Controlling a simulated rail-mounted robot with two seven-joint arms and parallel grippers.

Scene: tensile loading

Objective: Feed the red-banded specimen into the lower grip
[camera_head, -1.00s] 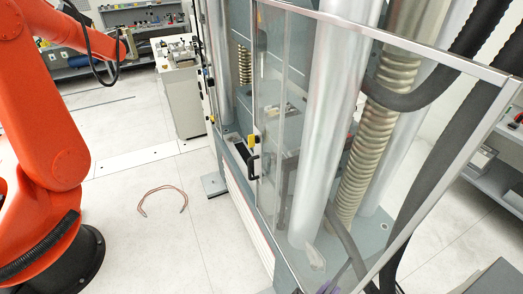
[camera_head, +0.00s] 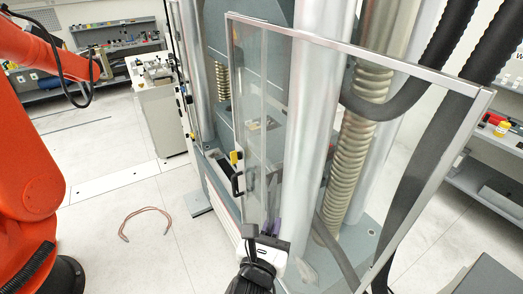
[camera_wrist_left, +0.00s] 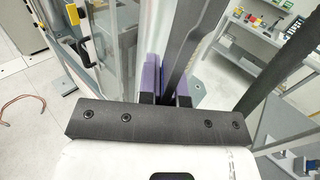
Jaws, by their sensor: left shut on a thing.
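My left gripper (camera_head: 270,228) is low in the middle of the head view, by the front of the testing machine (camera_head: 210,172). Its purple fingers (camera_wrist_left: 151,78) show in the left wrist view, close together behind a dark crossbar. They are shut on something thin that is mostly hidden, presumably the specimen. I see no red band in either view. A dark strip (camera_wrist_left: 176,45) runs up from between the fingers; I cannot tell whether it is held or lies behind. The lower grip cannot be made out clearly. My right gripper is not in view.
A clear framed door panel (camera_head: 262,110) with a black handle (camera_head: 237,183) stands close to my left gripper. Silver columns (camera_head: 312,130), a ribbed screw cover (camera_head: 352,150) and dark hoses (camera_head: 400,95) lie behind it. A copper-coloured loop (camera_head: 145,209) is on the open floor.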

